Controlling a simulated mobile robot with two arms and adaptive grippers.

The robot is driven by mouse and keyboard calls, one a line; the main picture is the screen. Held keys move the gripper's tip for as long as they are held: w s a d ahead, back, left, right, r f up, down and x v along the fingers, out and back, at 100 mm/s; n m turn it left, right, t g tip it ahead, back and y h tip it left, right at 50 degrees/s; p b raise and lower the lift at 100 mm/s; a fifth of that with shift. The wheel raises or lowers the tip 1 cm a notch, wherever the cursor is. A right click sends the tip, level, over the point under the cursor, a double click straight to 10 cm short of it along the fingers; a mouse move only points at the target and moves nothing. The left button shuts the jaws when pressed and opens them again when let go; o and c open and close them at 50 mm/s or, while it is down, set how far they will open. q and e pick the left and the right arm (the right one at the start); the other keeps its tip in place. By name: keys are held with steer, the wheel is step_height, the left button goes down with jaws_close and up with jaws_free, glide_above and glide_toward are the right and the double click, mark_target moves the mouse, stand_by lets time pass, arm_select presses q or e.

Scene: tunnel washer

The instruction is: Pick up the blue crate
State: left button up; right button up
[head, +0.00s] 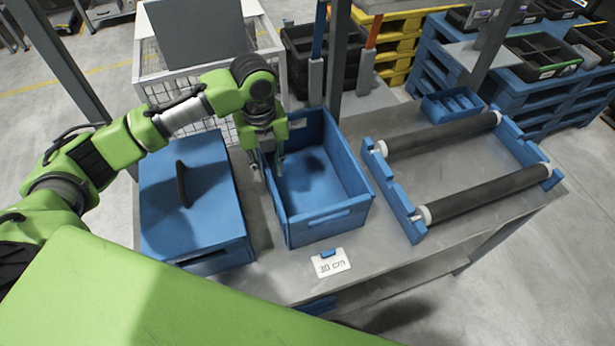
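The blue crate (330,222) is an open, empty box standing upright on the grey table. My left gripper (267,168) points down at the crate's left wall, near its back end. Its two fingers look spread apart, one on the outer side of the wall and one on the inner side. I cannot tell whether they touch the wall. My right gripper is out of view.
A blue lidded box (205,215) with a dark handle stands close left of the crate. A rack with two black rollers (485,190) is at the right, and a small blue bin (452,103) behind it. A "30 cm" card (331,263) lies in front.

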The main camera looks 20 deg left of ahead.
arm_select(q)
step_height(320, 180, down, 3)
steer(key=shift+f, duration=0.1)
steer(key=f, duration=0.2)
steer(key=s+f+p, duration=0.1)
steer(key=f, duration=0.1)
steer(key=shift+d+f+p, duration=0.1)
steer(key=shift+f+p, duration=0.2)
steer(key=shift+f, duration=0.05)
steer(key=shift+w+f, duration=0.1)
steer(key=shift+f, duration=0.15)
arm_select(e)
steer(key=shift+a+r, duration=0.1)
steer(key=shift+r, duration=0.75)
arm_select(q)
jaws_close()
